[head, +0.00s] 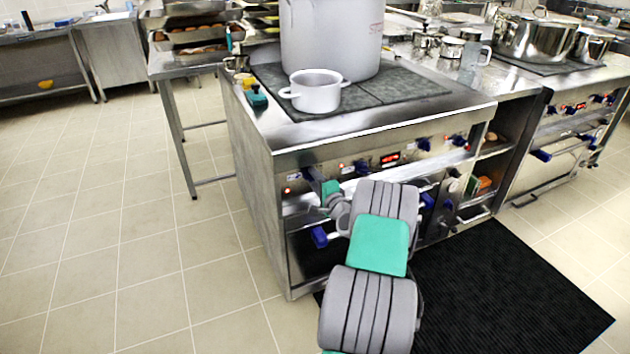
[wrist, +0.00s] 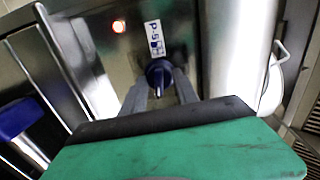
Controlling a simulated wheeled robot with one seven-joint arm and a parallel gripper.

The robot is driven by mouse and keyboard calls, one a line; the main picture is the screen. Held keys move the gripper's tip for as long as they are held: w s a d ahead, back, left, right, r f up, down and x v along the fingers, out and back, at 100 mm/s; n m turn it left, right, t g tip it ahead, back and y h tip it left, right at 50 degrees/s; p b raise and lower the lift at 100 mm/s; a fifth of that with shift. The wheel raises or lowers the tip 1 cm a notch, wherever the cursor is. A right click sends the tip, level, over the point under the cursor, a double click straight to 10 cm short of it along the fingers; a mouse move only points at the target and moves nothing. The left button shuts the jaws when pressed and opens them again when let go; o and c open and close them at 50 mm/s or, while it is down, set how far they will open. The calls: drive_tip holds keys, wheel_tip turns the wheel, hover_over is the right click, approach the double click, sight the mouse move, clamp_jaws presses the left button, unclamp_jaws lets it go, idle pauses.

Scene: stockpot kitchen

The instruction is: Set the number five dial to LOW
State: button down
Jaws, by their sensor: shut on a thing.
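The dial in the wrist view is a round blue knob (wrist: 158,74) on the steel front panel. A small white label that seems to read "P-5" sits just above it, and a light mark on the knob points down in that view. My gripper (wrist: 160,88) is shut on the knob, with one grey finger on each side of it. In the head view my gripper (head: 326,192) is at the left end of the stove's control panel. My fingers and wrist partly hide the knob there, and no LOW marking is readable.
More blue knobs and a red display (head: 390,158) run along the panel to the right. A white pot (head: 316,92) and a large stockpot (head: 333,40) stand on the stove.

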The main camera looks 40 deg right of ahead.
drive_tip(key=shift+m, duration=0.8)
drive_tip(key=c, duration=0.9)
unclamp_jaws()
drive_tip(key=shift+s, duration=0.1)
drive_tip(key=v, duration=0.7)
drive_tip(key=shift+s, duration=0.35)
